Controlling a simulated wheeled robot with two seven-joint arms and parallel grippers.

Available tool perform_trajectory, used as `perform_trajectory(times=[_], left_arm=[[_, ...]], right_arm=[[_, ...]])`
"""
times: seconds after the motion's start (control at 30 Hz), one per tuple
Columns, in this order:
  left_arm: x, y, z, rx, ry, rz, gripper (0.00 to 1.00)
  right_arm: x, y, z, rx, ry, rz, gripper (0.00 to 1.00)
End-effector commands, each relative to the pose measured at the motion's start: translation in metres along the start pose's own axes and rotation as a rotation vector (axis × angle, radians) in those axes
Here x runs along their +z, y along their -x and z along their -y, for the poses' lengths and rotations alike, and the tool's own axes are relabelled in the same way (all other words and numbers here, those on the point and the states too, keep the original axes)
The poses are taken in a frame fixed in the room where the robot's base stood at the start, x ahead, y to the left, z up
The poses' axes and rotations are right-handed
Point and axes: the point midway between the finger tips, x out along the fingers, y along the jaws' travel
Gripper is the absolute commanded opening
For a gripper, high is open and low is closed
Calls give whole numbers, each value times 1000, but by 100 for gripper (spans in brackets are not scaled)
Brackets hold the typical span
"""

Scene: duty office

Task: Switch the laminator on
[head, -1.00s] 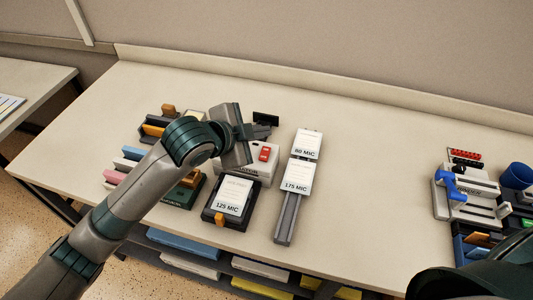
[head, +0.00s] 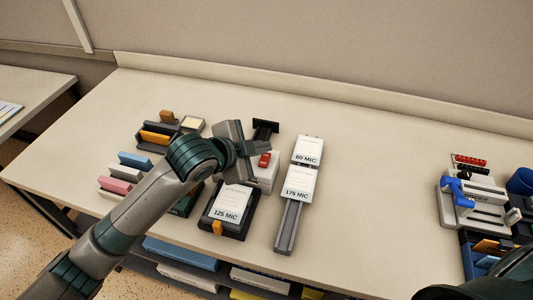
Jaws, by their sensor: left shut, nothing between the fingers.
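The laminator (head: 266,181) is a small light-grey box near the middle of the desk, with a red switch (head: 264,160) on its top. My left arm covers its left part and front label. My left gripper (head: 260,147) is shut and empty, over the laminator's back part, right beside the red switch. I cannot tell whether it touches the switch or which way the switch is set. My right gripper is outside the picture.
A black tray of pouches marked 125 MIC (head: 229,205) stands in front of the laminator. A binder (head: 476,201) stands far right. Desk between is clear.

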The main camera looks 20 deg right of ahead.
Motion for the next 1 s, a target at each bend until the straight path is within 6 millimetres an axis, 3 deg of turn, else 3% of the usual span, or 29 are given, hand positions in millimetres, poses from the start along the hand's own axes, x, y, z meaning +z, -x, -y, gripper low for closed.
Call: perform_trajectory(times=[1.0], left_arm=[[0, 0, 0, 0, 0, 0, 0]], right_arm=[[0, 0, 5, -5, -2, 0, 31]])
